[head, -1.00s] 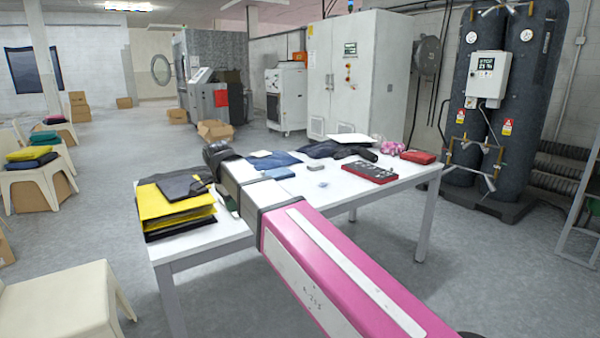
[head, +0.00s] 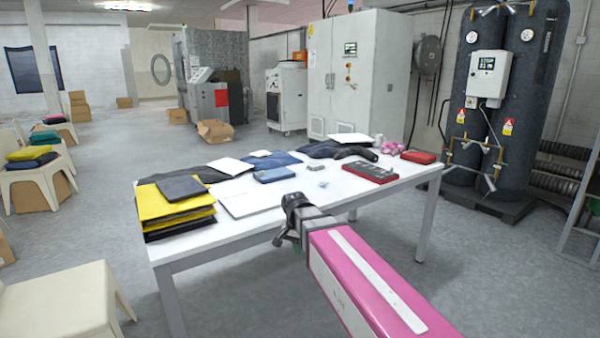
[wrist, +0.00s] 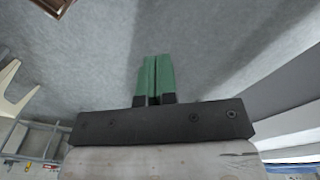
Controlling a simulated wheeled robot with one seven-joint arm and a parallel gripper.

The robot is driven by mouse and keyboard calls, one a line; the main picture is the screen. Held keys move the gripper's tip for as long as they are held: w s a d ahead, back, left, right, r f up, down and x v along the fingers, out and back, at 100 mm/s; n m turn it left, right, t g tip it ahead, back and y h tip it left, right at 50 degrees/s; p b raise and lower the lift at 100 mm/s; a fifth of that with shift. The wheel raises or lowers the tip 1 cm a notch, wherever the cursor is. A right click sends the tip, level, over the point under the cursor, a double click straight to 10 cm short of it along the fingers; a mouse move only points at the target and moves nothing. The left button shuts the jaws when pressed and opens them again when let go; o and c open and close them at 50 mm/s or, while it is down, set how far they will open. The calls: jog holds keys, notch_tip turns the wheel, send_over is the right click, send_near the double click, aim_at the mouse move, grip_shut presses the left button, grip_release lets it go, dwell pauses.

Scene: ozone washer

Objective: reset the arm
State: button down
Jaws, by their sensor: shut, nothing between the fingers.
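My pink arm (head: 365,275) reaches from the lower right towards the front edge of the white table (head: 275,215). Its dark wrist end is by that edge. In the head view the gripper's fingers cannot be made out clearly. In the wrist view my gripper (wrist: 154,60) shows two green fingers side by side, closed together with nothing between them. Grey floor lies behind the fingers in that view.
The table holds yellow and dark folded clothes (head: 178,208), a blue case (head: 273,174), a red-and-dark tray (head: 370,172) and a red pouch (head: 418,157). A cream chair (head: 65,300) stands at lower left. Dark tanks (head: 512,95) stand at right. Floor right of the table is clear.

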jog(key=s+d+f+n, duration=0.2)
jog(key=s+d+f, duration=0.2)
jog(key=d+f, duration=0.3)
jog(key=s+d+f+n+y, duration=0.1)
jog(key=s+d+f+n, duration=0.2)
jog(key=d+f, duration=0.4)
jog(key=s+d, duration=0.1)
jog(key=d, duration=0.4)
jog(key=shift+d, duration=0.25)
